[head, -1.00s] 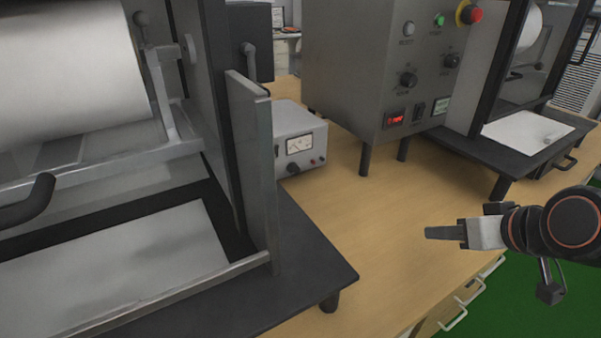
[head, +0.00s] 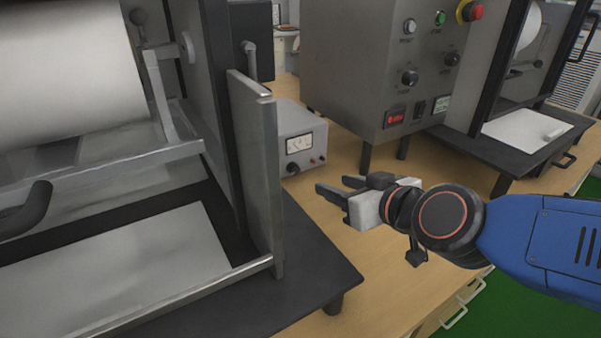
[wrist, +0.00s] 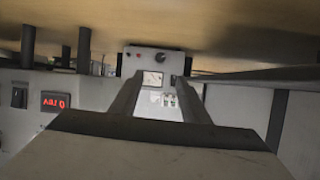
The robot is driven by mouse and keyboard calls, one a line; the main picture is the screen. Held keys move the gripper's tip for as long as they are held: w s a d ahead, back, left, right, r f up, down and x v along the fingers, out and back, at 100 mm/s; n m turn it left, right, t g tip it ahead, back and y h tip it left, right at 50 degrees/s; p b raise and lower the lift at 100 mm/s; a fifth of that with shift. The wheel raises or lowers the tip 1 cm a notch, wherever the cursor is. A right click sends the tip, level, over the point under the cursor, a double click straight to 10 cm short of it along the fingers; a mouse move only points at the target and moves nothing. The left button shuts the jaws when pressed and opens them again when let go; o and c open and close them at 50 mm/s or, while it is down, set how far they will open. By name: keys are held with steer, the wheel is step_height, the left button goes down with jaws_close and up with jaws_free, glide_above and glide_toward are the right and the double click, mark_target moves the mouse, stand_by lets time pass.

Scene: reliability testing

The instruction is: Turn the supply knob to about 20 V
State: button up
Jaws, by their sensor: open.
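The power supply (head: 303,130) is a small grey box with a pale analog meter (head: 299,143) on its front. It stands on the wooden bench between two larger machines. Its dark round knob (head: 292,168) sits low on the front, left of small terminals. In the wrist view the supply appears upside down, with the knob (wrist: 161,58) above the meter (wrist: 153,78). The needle is too small to read. My gripper (head: 333,186) is open and empty, in front of and right of the supply, apart from the knob. The wrist view shows its fingers (wrist: 160,88) either side of the meter.
A large machine with a metal side plate (head: 258,170) stands close on the left. A grey control cabinet (head: 385,60) on legs, with a red display (head: 395,117), stands behind right. Bare bench (head: 345,230) lies below my gripper.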

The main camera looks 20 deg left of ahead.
mark_target(296, 171)
steer(key=shift+x, duration=8.75)
steer(key=c, duration=1.1)
